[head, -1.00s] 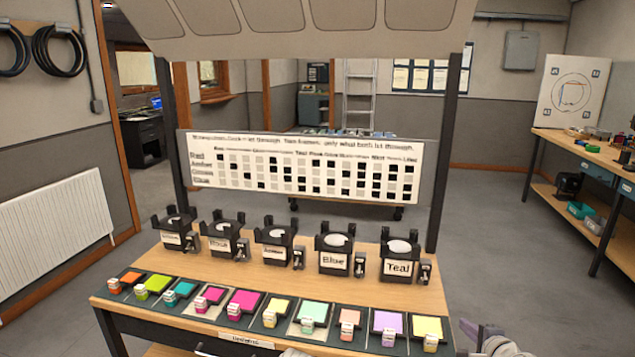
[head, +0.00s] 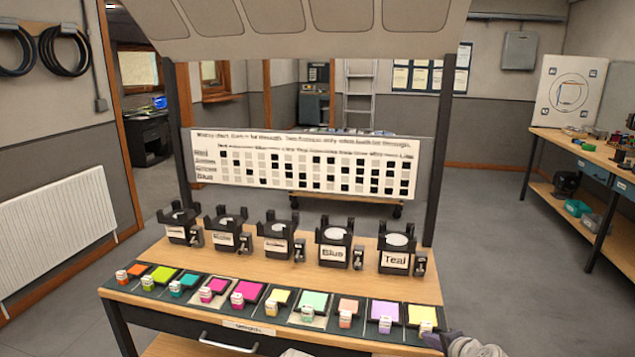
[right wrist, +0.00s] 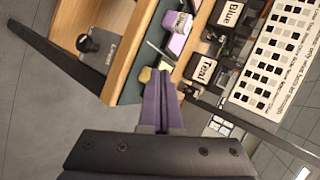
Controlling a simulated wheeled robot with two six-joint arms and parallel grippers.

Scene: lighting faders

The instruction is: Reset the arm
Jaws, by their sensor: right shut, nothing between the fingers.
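My right gripper (head: 440,340) is at the bottom edge of the head view, by the bench's front right corner. In the right wrist view its two purple fingers (right wrist: 157,100) are together with nothing between them. They reach toward the right end of the row of colour swatches, near a purple block (right wrist: 178,35) and a yellow block (right wrist: 145,75). I cannot tell whether they touch anything.
The wooden bench (head: 290,267) carries several black lamp holders, including Blue (head: 333,252) and Teal (head: 396,260), and several colour swatches with small blocks. A chart board (head: 300,165) stands behind. Grey floor (head: 490,235) is clear on the right.

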